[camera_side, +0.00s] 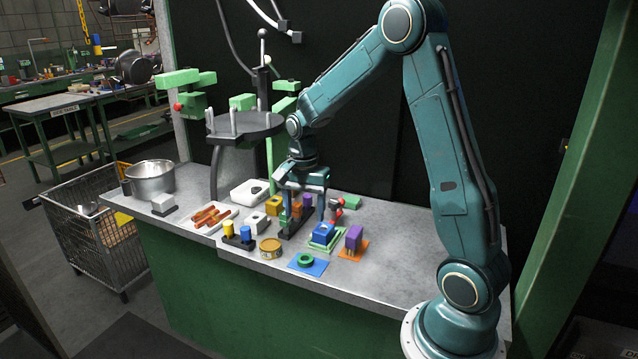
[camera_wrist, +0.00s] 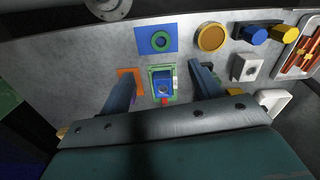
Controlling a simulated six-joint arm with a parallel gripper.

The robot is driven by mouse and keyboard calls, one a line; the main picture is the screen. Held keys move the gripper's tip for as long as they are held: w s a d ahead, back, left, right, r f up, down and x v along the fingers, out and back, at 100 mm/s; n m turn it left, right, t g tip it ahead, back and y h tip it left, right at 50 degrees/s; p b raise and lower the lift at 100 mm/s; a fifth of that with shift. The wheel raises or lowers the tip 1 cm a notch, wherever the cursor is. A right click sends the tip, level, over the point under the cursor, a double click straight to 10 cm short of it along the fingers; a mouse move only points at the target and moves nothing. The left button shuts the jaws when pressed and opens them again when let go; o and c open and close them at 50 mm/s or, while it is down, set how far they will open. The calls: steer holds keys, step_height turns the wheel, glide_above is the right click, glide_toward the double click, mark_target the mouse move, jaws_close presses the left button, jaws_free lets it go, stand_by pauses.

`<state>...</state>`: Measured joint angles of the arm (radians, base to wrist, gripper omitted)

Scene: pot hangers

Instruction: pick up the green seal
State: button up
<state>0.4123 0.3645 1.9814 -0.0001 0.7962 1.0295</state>
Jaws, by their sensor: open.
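The green seal, a flat green ring (camera_side: 306,260), lies on a blue square mat (camera_side: 293,267) near the front edge of the bench. In the wrist view the green ring (camera_wrist: 160,41) lies on the blue mat (camera_wrist: 140,32), beyond my fingertips. My gripper (camera_side: 306,197) is above the cluster of parts behind the seal, apart from it. In the wrist view my gripper (camera_wrist: 165,72) has its two fingers spread wide. A blue block on a green frame (camera_wrist: 163,88) shows between them, below. I see nothing held.
A purple block (camera_side: 354,238) on an orange mat stands right of the green frame. A round yellow tin (camera_side: 270,248) stands left of the seal. Yellow and blue pegs (camera_side: 237,236) and a tray of orange bars (camera_side: 213,217) are further left. The bench's right part is clear.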

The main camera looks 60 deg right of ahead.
steer(key=shift+f, duration=0.1)
glide_above(305, 261)
steer(key=shift+w+d+f, duration=0.1)
steer(key=shift+d+f, duration=0.05)
steer(key=shift+f, duration=1.25)
steer(key=shift+d+f, duration=0.15)
steer(key=shift+f, duration=1.3)
steer(key=shift+w+d+f, duration=0.1)
steer(key=shift+d+f, duration=0.05)
steer(key=shift+f, duration=1.25)
steer(key=shift+f, duration=2.55)
steer(key=shift+c, duration=0.2)
steer(key=c, duration=1)
